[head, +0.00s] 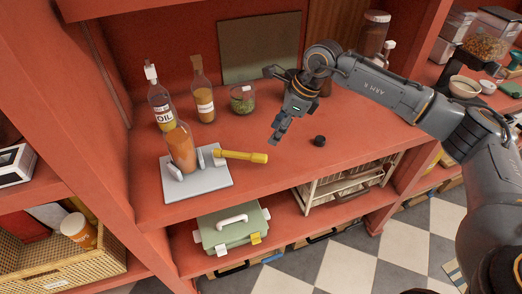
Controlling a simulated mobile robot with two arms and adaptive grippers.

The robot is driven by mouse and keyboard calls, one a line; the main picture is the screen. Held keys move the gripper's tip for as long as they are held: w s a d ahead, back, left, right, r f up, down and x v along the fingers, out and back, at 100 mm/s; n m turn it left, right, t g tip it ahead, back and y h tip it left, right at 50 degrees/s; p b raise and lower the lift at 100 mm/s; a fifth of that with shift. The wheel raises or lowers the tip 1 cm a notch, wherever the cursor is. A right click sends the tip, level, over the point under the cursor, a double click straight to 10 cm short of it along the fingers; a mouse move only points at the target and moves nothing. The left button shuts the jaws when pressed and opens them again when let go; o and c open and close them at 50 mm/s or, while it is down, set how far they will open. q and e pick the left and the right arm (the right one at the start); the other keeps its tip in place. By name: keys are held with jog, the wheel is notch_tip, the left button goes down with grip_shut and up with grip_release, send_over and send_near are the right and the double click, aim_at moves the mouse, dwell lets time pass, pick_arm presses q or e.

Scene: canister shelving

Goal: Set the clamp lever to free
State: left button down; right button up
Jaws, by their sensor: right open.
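The clamp lever (240,156) has a yellow handle that points to the right from a grey clamp (196,185) on the red shelf. The clamp's jaws stand on either side of an amber bottle (181,148), which is tilted a little. I cannot tell whether the jaws touch it. My right gripper (278,133) is open and empty, above the shelf, up and to the right of the lever and apart from it. My left gripper is not in view.
An oil bottle (160,104), a second bottle (202,92) and a glass jar (242,98) stand behind the clamp. A small black knob-like thing (319,141) lies right of my gripper. A green case (232,228) and a rack (345,184) are on the shelf below.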

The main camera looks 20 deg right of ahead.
aim_at(259, 155)
jog(key=p+x, duration=0.2)
jog(key=x, duration=0.7)
jog(key=shift+w+a+f+p, duration=0.15)
jog(key=shift+a+f+p, duration=0.15)
jog(key=shift+p, duration=0.1)
jog(key=shift+w+a+f, duration=0.1)
jog(key=shift+a+f, duration=0.05)
jog(key=shift+f, duration=0.4)
grip_shut()
